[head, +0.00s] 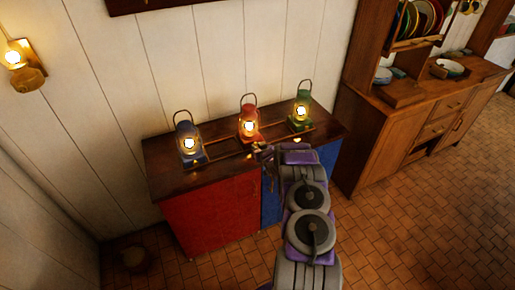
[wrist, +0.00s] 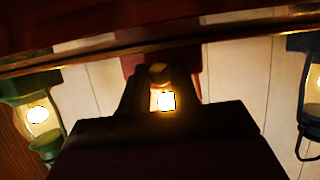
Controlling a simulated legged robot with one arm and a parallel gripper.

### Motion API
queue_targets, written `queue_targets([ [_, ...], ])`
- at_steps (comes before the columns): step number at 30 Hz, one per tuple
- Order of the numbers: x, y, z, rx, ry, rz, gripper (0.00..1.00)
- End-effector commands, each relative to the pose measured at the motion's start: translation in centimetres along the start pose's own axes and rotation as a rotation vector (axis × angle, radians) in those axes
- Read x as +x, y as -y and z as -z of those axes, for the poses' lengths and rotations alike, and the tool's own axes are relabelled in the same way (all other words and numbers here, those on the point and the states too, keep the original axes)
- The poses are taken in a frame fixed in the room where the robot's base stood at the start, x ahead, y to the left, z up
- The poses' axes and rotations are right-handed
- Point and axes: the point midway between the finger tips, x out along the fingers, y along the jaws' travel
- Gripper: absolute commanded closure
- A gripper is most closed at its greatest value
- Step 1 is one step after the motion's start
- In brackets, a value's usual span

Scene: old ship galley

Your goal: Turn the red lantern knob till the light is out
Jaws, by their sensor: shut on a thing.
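The red lantern (head: 249,112) stands between the two other lanterns on a dark wooden cabinet top, and its light glows. In the wrist view, which is upside down, its red base (wrist: 133,62) shows at the top centre. A round brass-coloured knob (wrist: 158,73) sits in front of the base, between my fingers. My gripper (head: 262,151) reaches the front edge of the cabinet top, just in front of the red lantern. It is shut on the knob. The dark gripper body hides much of the lantern in the wrist view.
A lit blue lantern (head: 188,138) stands to the left and a lit green lantern (head: 301,110) to the right. A thin wooden rail (head: 225,153) runs along the cabinet top. A lit wall lamp (head: 20,60) hangs at left. A wooden dresser (head: 415,125) stands at right; tiled floor is open beside it.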

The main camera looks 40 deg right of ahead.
Motion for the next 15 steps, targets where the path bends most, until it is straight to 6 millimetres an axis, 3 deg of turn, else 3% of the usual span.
queue_targets([
  [15,0.11,0.55,0.31,-0.314,-0.008,-0.131,1.00],
])
